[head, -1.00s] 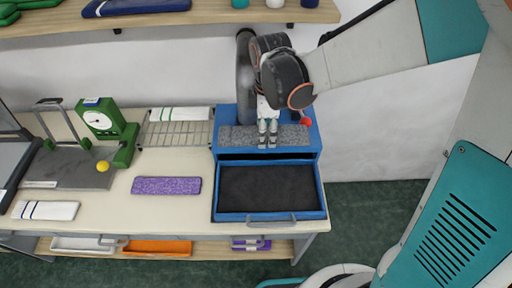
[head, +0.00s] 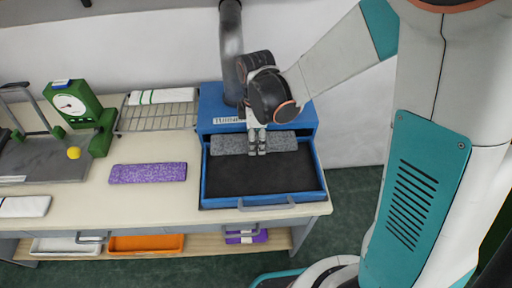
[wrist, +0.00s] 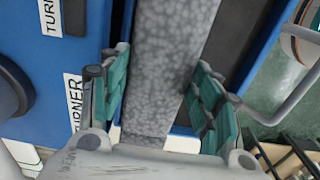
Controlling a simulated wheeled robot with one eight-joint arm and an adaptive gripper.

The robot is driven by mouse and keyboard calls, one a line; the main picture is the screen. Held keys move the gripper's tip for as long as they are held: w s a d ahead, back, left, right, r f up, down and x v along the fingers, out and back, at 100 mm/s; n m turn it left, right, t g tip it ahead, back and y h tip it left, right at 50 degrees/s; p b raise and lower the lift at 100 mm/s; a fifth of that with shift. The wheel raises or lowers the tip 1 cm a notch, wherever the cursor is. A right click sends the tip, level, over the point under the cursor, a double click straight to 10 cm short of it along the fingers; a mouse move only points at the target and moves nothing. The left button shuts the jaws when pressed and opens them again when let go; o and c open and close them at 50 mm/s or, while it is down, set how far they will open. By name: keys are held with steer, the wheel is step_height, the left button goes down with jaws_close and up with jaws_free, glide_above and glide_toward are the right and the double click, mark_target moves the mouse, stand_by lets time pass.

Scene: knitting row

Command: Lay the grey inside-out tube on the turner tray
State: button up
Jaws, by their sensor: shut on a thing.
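The grey mottled tube (head: 285,141) is held level across the back part of the turner tray, a blue-rimmed drawer with a dark floor (head: 262,178). My gripper (head: 257,148) is shut on the tube near its middle. In the wrist view the tube (wrist: 168,60) runs between the two green finger pads of my gripper (wrist: 158,105). I cannot tell whether the tube touches the tray floor or hangs just above it. The blue turner box (head: 214,103) with a white label stands directly behind the tray.
A purple speckled tube (head: 148,173) lies on the table left of the tray. White and orange bins (head: 146,243) sit below.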

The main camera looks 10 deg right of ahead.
steer(key=shift+f+b, duration=1.15)
steer(key=shift+f, duration=0.8)
steer(key=shift+f+b, duration=0.5)
steer(key=shift+f, duration=0.1)
steer(key=o, duration=0.5)
steer(key=shift+o, duration=0.2)
